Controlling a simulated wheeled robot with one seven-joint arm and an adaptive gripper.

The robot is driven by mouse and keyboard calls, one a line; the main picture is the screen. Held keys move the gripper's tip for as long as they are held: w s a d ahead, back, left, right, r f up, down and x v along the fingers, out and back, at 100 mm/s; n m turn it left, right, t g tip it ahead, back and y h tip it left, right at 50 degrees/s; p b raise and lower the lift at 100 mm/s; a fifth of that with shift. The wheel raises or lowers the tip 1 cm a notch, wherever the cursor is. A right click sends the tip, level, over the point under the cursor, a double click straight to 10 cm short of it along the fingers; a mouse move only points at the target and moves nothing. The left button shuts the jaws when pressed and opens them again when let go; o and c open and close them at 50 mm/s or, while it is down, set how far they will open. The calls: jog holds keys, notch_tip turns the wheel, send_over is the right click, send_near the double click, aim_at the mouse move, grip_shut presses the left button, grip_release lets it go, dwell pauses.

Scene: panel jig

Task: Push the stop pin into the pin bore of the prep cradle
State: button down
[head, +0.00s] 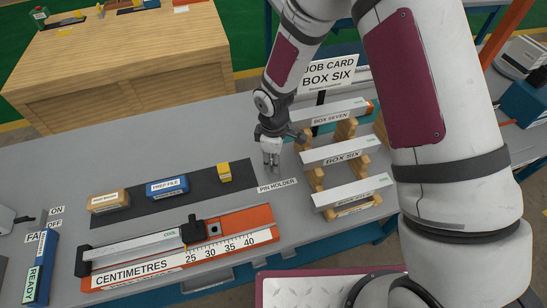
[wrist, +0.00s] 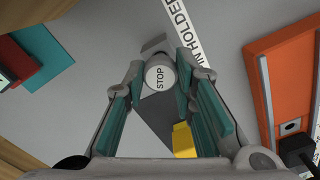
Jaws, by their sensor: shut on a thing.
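My gripper (head: 271,165) is low over the grey bench, just behind the PIN HOLDER label (head: 277,185). In the wrist view its fingers (wrist: 160,66) are shut on the stop pin (wrist: 158,78), whose round white head reads STOP. The pin's lower part is hidden, so I cannot tell whether it is still seated in a holder. The orange prep cradle (head: 262,217) with a centimetre scale lies nearer, to the left. A small square with a dark round hole (head: 214,229), which looks like the pin bore, is on it; it also shows in the wrist view (wrist: 290,127).
A metal bar (head: 140,246) with a black clamp (head: 193,232) lies along the cradle. A yellow block (head: 224,172), blue PREP FILE block (head: 167,187) and tan block (head: 109,201) rest on a dark mat. Right of my gripper stands a rack of labelled bars (head: 340,151).

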jog(key=shift+f+b, duration=0.35)
jog(key=shift+f, duration=0.65)
jog(key=c, duration=1.2)
grip_release()
jog(key=shift+c, duration=0.2)
notch_tip(320, 180, up, 12)
